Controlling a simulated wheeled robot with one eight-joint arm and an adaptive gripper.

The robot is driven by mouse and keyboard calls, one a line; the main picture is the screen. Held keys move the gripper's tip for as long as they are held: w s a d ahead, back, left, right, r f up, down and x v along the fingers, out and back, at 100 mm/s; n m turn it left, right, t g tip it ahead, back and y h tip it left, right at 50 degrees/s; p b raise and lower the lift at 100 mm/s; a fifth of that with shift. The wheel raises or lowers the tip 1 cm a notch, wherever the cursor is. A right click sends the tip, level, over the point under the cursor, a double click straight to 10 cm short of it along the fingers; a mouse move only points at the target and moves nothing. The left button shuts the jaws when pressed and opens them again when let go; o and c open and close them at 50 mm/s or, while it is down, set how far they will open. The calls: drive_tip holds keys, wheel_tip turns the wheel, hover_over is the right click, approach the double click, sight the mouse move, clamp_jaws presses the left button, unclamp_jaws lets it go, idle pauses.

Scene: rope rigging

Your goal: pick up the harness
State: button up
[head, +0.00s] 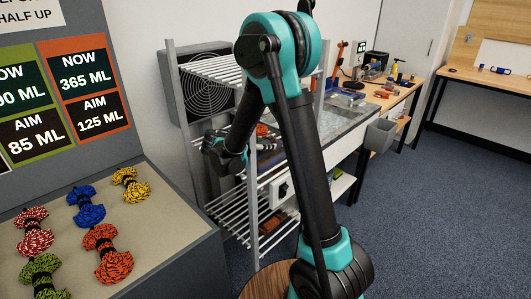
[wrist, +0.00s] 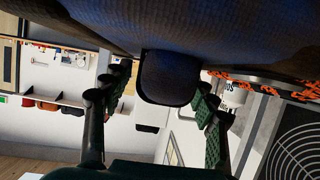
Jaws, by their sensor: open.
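A dark blue-black padded fabric thing, which looks like the harness (wrist: 215,35), fills the top of the wrist view very close to the camera. A rounded dark part of it hangs down between my fingers. My gripper (wrist: 158,110) is open, with one green-padded finger on each side of that part; I cannot tell whether they touch it. In the head view my gripper (head: 214,143) is at the shelf rack, at middle-shelf height. A dark and orange bundle (head: 266,134) shows there, partly hidden by my arm; I cannot tell if it is the harness.
The metal wire rack (head: 256,210) has bars and posts close around my gripper. Orange-black rope (wrist: 270,86) lies at the right in the wrist view. A fan grille (wrist: 300,150) is near it. Several coloured rope bundles (head: 86,205) lie on the board at left. Blue floor at right is clear.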

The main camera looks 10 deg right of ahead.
clamp_jaws()
idle(0.5)
